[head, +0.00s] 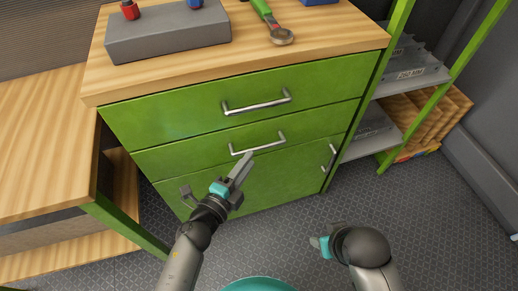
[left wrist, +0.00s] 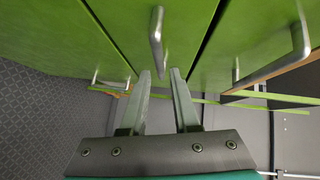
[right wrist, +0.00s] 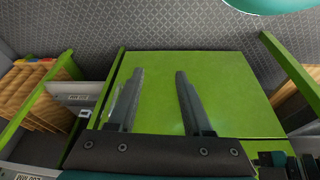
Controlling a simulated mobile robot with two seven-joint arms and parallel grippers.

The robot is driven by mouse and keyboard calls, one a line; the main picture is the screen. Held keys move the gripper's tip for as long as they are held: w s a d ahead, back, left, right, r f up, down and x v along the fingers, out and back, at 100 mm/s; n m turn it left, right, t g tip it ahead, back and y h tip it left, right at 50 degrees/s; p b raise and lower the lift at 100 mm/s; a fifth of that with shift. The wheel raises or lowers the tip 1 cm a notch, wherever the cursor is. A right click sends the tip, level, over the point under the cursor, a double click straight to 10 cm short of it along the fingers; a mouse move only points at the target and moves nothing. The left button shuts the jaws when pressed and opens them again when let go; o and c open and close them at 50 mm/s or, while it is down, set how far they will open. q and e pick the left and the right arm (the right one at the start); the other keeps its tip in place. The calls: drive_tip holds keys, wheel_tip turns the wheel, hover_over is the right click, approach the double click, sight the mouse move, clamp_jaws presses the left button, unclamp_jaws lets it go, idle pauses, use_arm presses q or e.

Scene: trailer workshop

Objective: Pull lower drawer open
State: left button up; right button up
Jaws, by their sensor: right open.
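The lower drawer (head: 190,155) is a green front below the upper drawer, and it looks shut. Its silver bar handle (head: 258,146) faces me. My left gripper (head: 246,163) points at this handle from just in front and below. In the left wrist view, the left gripper's fingers (left wrist: 160,72) are apart, with the handle (left wrist: 156,38) just beyond the tips, in line with the gap. Nothing is visibly gripped. My right gripper (head: 316,242) is low at the right, away from the drawer. In the right wrist view its fingers (right wrist: 159,73) are open and empty.
The upper drawer (head: 180,110) is shut above, and a cabinet door (head: 270,180) is below. A shelf rack (head: 405,75) stands right. Dark floor (head: 440,220) is free in front.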

sight(257, 150)
use_arm(q)
drive_tip(key=shift+b+x, duration=0.8)
drive_tip(key=shift+x, duration=2.6)
use_arm(e)
drive_tip(key=shift+t, duration=0.4)
drive_tip(key=shift+w+r, duration=0.1)
drive_tip(key=shift+r, duration=1.95)
use_arm(q)
clamp_jaws()
